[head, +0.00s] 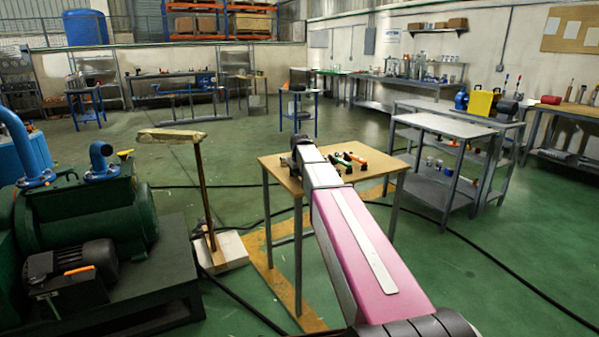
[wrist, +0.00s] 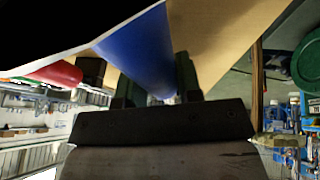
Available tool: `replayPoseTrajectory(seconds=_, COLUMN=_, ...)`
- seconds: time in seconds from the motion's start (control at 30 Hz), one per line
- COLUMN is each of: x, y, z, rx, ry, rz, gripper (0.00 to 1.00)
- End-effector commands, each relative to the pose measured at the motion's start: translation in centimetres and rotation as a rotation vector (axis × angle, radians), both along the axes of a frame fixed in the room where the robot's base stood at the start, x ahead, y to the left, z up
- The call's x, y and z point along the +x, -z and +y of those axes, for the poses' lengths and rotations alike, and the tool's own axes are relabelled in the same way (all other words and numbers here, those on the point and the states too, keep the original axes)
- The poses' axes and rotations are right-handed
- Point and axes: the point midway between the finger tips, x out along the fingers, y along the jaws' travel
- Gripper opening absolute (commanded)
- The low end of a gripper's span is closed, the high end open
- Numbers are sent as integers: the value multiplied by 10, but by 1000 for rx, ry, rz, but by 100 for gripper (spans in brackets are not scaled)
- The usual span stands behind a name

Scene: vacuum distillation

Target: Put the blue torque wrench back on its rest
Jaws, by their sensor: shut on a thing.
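The blue torque wrench (wrist: 140,45) shows in the wrist view as a thick blue bar running between the two dark fingers of my gripper (wrist: 154,78). My gripper is shut on it. The wrench's far end runs out toward the top, partly covered by a large black and white shape. In the head view the end of my arm is over the left back of the small wooden table (head: 278,163), and the arm hides the wrench there. I cannot make out the rest for certain.
Several hand tools (head: 352,161) with green, black and orange parts lie on the wooden table, right of my arm. A post with a wooden crosspiece (head: 172,135) stands left of the table. A green pump (head: 90,225) is farther left. A grey bench (head: 443,124) stands right; a cable crosses the floor.

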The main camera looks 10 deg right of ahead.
Motion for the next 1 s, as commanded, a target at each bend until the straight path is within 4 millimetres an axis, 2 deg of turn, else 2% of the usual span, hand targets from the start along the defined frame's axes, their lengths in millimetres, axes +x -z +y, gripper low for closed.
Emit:
replayPoseTrajectory(seconds=0.17, x=0, y=1, z=0, rx=0, ry=0, rz=-2, gripper=0)
replayPoseTrajectory(seconds=0.2, x=0, y=1, z=0, rx=0, ry=0, rz=-2, gripper=39)
replayPoseTrajectory(seconds=0.27, x=0, y=1, z=0, rx=-1, ry=0, rz=-1, gripper=59)
replayPoseTrajectory(seconds=0.3, x=0, y=2, z=0, rx=-1, ry=0, rz=-1, gripper=62)
replayPoseTrajectory(seconds=0.67, x=-3, y=-3, z=0, rx=0, ry=0, rz=1, gripper=62)
replayPoseTrajectory(seconds=0.77, x=-9, y=-13, z=1, rx=0, ry=0, rz=0, gripper=62)
replayPoseTrajectory(seconds=1.0, x=-28, y=-53, z=3, rx=0, ry=0, rz=-2, gripper=62)
